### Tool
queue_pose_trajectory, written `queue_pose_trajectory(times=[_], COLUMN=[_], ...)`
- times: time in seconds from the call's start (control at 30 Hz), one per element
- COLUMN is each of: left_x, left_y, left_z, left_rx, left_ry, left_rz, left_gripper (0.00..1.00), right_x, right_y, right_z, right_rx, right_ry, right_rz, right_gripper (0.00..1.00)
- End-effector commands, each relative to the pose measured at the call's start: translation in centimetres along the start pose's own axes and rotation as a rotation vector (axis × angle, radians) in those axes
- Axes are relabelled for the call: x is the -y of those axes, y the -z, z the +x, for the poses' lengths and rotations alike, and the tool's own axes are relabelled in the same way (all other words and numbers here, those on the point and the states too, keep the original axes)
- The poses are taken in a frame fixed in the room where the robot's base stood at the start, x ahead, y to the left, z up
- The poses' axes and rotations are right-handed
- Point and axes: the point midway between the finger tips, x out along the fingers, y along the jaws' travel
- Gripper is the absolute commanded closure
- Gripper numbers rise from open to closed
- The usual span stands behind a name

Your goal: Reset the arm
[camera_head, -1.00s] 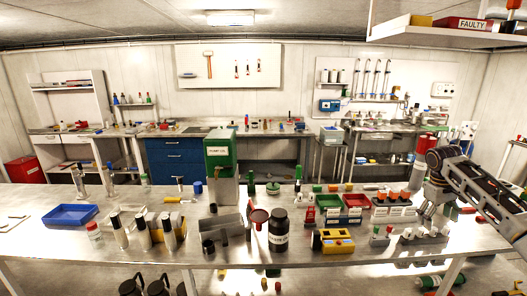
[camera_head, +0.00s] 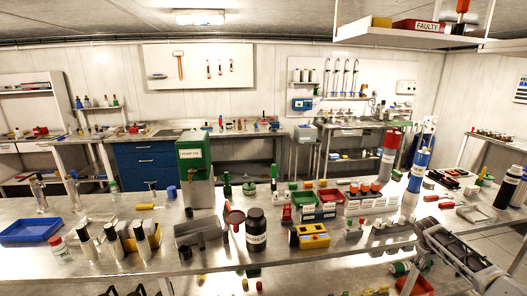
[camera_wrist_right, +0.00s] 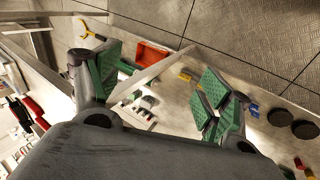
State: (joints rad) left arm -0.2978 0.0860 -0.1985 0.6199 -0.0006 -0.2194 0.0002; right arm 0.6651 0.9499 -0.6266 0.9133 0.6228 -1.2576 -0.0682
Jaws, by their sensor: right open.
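My right gripper (camera_wrist_right: 160,84) is open in the right wrist view. Its two green-padded fingers are spread wide and nothing is between them. Beyond the fingers I see a metal edge, the patterned floor and a red-orange tray (camera_wrist_right: 153,57). In the head view my right arm (camera_head: 458,258) reaches in from the lower right, at the front edge of the workbench (camera_head: 130,278). I cannot make out its fingers there. My left arm and gripper are not in view.
The bench holds a green-topped machine (camera_head: 194,160), a black bottle (camera_head: 256,232), a yellow box (camera_head: 310,236), a blue tray (camera_head: 30,231) and red and green bins (camera_head: 329,196). A blue-and-white cylinder (camera_head: 416,172) stands near my right arm. A shelf (camera_head: 400,36) hangs at upper right.

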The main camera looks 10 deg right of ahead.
Motion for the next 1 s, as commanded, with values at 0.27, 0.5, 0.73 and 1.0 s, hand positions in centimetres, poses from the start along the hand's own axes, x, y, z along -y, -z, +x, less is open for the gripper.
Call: queue_pose_trajectory(times=[0.27, 0.5, 0.73, 1.0], left_x=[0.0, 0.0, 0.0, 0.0], left_y=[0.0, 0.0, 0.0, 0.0], left_z=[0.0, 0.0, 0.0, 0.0], left_rx=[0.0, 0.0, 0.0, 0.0], left_ry=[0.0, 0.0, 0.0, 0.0], left_rz=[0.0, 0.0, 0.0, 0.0], left_gripper=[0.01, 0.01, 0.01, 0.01], right_x=[-1.4, -2.8, -4.2, -5.9], right_y=[-5.0, -9.7, -14.8, -21.1], right_z=[6.8, 11.8, 15.9, 19.7], right_rx=[-0.011, -0.026, -0.038, -0.053], right_ry=[-0.089, -0.161, -0.223, -0.282], right_rz=[-0.024, -0.065, -0.121, -0.205], right_gripper=[0.21, 0.21, 0.21, 0.21])
